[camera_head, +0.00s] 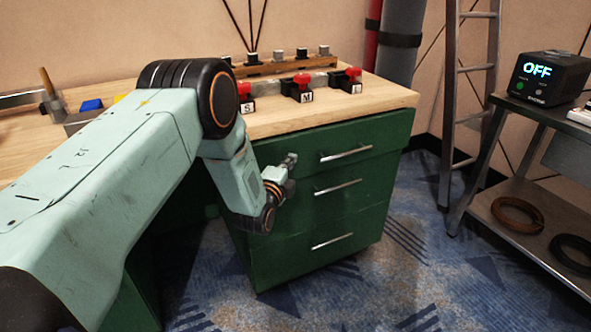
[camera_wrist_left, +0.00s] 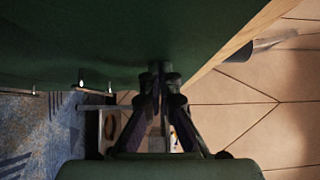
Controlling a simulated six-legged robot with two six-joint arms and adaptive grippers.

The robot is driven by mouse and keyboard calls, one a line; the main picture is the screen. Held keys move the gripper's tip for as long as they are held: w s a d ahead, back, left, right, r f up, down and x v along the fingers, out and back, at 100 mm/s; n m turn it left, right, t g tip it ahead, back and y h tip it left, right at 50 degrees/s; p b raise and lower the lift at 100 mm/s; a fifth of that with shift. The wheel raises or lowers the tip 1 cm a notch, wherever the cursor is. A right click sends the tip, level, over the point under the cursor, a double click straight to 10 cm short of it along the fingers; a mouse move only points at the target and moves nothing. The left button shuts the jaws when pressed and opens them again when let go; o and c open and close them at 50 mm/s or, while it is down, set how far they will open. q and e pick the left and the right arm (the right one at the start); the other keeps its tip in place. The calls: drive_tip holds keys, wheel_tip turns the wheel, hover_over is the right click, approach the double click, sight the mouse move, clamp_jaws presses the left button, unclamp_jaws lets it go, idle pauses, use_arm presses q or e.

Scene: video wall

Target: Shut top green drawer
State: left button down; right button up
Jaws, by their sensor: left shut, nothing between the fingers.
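The green drawer unit stands under the wooden worktop (camera_head: 330,112). Its top drawer (camera_head: 385,136) has a silver bar handle (camera_head: 345,154) and looks nearly flush under the worktop; I cannot tell whether a small gap remains. My left gripper (camera_head: 291,159) is shut and empty, at the left part of the top drawer's front, left of the handle. In the left wrist view, the fingertips (camera_wrist_left: 160,68) are against or very close to a green face (camera_wrist_left: 130,35); contact is unclear. My right gripper is in neither view.
The middle drawer (camera_head: 375,180) and bottom drawer (camera_head: 290,262) look shut. A ladder (camera_head: 448,110) and a metal shelf cart (camera_head: 490,165) stand to the right. Patterned carpet (camera_head: 420,265) is clear before the drawers.

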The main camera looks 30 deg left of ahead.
sight(284, 155)
use_arm(q)
drive_tip(key=shift+w+a+r, duration=0.25)
drive_tip(key=shift+w+a, duration=0.6)
drive_tip(key=shift+a, duration=0.25)
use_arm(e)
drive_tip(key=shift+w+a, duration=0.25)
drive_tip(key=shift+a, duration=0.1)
use_arm(q)
drive_tip(key=shift+a+r, duration=0.1)
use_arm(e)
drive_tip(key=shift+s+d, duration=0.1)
